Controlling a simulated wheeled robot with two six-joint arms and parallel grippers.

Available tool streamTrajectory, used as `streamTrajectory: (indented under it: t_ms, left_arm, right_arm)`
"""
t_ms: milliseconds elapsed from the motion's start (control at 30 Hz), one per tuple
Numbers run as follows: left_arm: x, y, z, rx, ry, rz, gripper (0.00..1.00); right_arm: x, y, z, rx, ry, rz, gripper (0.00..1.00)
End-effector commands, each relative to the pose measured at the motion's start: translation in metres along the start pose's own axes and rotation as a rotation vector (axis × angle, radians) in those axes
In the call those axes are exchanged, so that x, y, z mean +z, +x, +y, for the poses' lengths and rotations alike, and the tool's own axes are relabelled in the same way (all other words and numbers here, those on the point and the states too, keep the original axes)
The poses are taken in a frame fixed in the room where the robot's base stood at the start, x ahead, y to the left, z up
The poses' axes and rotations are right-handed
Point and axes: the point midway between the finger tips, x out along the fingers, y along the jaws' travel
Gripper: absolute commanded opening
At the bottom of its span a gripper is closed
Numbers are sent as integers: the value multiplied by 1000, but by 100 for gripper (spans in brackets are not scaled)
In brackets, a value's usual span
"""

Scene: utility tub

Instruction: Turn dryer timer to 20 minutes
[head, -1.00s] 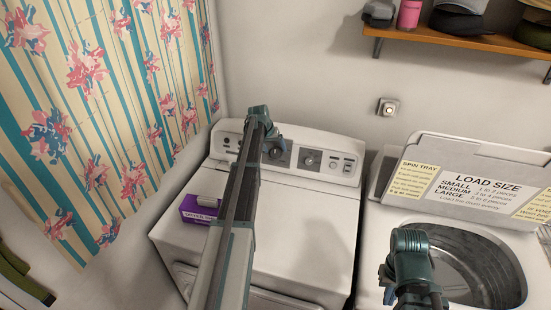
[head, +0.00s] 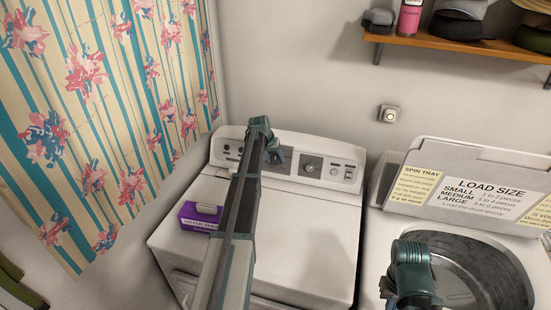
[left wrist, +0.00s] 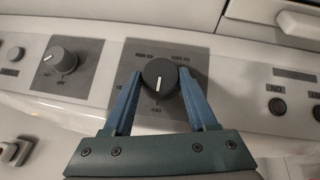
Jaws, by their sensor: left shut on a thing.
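The white dryer (head: 305,235) has a rear control panel, and my left gripper (head: 276,157) reaches its middle. In the left wrist view, which shows the panel upside down, the blue fingers of this gripper (left wrist: 163,98) are closed on both sides of a round dark dial (left wrist: 160,76). The dial sits on a grey plate with minute markings and a light pointer line. My left arm hides part of the panel in the head view. My right gripper does not show; only part of the right arm is visible.
A second knob (head: 311,166) is beside the dial; it also shows in the left wrist view (left wrist: 61,60). A purple box (head: 201,217) lies on the dryer top. The open washer (head: 470,235) stands to the right. A shelf (head: 450,42) hangs above.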

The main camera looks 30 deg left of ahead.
Motion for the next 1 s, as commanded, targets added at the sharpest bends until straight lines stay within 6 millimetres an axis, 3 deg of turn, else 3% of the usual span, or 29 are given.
streamTrajectory:
  t_ms: [267,567,1000]
  left_arm:
    - [-2,1,3,-38,37,8,2]
    - [-1,4,8,-198,192,22,2]
    - [3,9,14,-501,482,45,2]
  right_arm:
    - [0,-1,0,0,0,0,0]
    - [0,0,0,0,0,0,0]
    - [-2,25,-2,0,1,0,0]
